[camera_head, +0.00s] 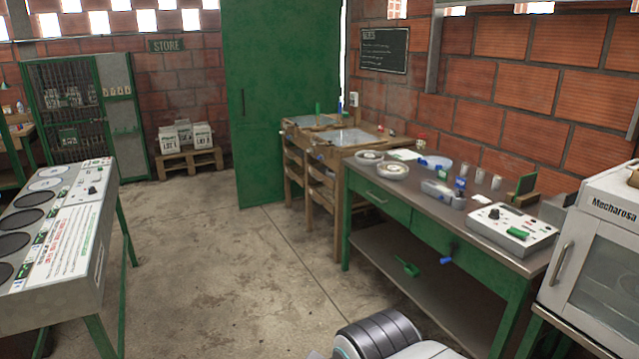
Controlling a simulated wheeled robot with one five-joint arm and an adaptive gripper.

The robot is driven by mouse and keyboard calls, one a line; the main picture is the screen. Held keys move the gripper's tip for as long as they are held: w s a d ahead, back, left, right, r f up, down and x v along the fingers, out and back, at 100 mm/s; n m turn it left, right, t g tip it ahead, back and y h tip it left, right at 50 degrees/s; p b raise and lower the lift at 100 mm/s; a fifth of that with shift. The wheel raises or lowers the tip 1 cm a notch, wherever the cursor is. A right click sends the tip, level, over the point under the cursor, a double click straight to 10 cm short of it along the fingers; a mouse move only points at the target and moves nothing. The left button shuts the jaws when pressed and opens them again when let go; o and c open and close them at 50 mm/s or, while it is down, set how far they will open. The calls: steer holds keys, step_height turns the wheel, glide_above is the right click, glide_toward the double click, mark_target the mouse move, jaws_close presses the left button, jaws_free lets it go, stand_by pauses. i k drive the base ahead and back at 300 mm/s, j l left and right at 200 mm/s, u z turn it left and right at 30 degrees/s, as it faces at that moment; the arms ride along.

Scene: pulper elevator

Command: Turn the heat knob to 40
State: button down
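I see no readable scale that names the heat knob. A small dark knob (91,189) sits on the light panel of the grey bench at the left. Another dark knob (494,213) is on top of the white box device (512,232) on the green table at the right. A dark part (634,178) shows at the upper right of the white Mecharosa cabinet (605,250), cut by the picture edge. The settings of all of these are too small to read. Part of my own arm shows at the bottom middle, but my gripper is not in view.
The grey bench (98,265) with dark round plates stands at the left. The green table (435,212) holds bowls, cups and a blue-and-grey item. A green door (280,100) and a pallet with bags (188,163) are behind. The concrete floor between is clear.

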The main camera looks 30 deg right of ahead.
mark_target(494, 214)
steer(key=z, duration=1.95)
